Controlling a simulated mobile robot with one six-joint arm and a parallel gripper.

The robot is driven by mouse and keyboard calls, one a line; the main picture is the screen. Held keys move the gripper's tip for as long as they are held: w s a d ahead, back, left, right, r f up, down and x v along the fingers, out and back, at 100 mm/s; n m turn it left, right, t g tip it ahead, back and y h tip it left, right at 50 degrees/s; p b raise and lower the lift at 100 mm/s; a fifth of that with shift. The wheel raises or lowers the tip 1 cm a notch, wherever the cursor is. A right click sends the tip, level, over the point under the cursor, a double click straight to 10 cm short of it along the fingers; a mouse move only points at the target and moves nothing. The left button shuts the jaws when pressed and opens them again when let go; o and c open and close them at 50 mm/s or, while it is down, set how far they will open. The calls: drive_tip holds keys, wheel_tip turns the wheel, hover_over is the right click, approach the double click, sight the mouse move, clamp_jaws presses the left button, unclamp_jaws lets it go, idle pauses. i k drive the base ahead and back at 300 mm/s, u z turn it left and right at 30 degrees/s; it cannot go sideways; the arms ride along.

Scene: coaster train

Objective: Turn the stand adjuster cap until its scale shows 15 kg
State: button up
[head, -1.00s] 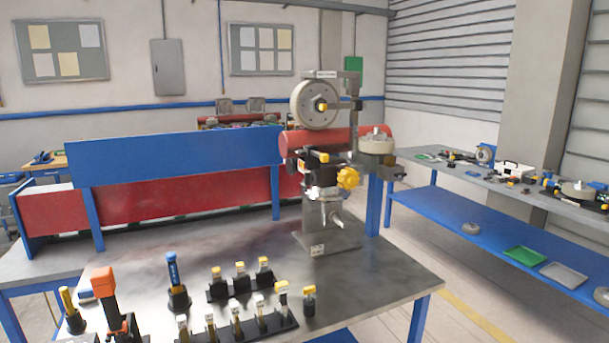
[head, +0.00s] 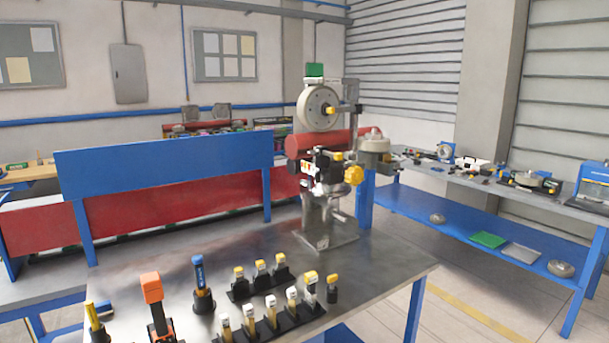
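A grey test stand (head: 322,208) stands upright on a flat base plate on the steel table (head: 240,246). It carries a round grey disc (head: 318,106) at the top. A yellow lobed knob (head: 354,175) sits at its right side, and a smaller yellow part (head: 337,156) is above it. A round grey drum (head: 373,144) with a small top piece is to the right. I cannot tell which part is the adjuster cap, and no scale is readable at this size. My gripper is not in view.
On the table's near part stand racks of yellow-topped pieces (head: 262,280), an orange-headed tool (head: 152,288) and a blue-handled tool (head: 200,284). A blue and red barrier (head: 165,165) runs behind. A side bench (head: 470,178) with parts is at right. Floor between is clear.

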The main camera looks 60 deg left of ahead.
sight(354, 175)
drive_tip(key=z, duration=0.05)
drive_tip(key=k, duration=1.55)
drive_tip(key=u, duration=1.75)
drive_tip(key=i, duration=1)
drive_tip(key=u, duration=0.05)
